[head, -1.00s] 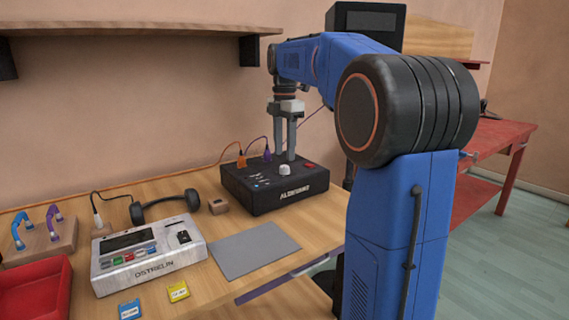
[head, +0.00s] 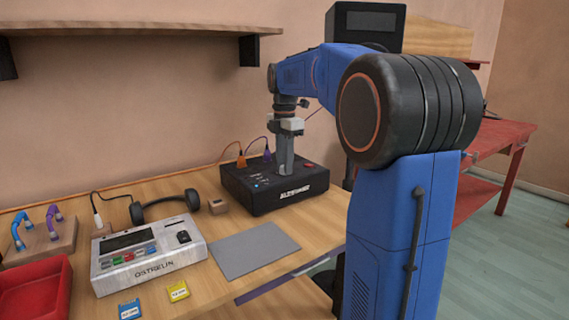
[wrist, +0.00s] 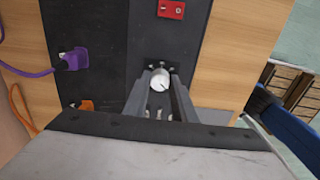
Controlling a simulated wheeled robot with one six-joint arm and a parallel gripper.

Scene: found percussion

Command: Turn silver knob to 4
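The silver knob (wrist: 160,81) is a small round dial with a dark pointer line on its face, ringed by small pale marks on the black box. In the wrist view it lies between the tips of the two grey fingers of my gripper (wrist: 160,84), one on each side, very close. Whether they touch it is not clear. In the head view my gripper (head: 285,172) points straight down at the black box (head: 268,199) and hides the knob. The numbers around the dial are too small to read.
A red switch (wrist: 171,9) sits on the box near the knob. Purple (wrist: 70,60) and orange (wrist: 85,105) plugs with cables stand along one side. A grey mat (head: 254,250), a white device (head: 150,259) and headphones (head: 165,204) lie to the left.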

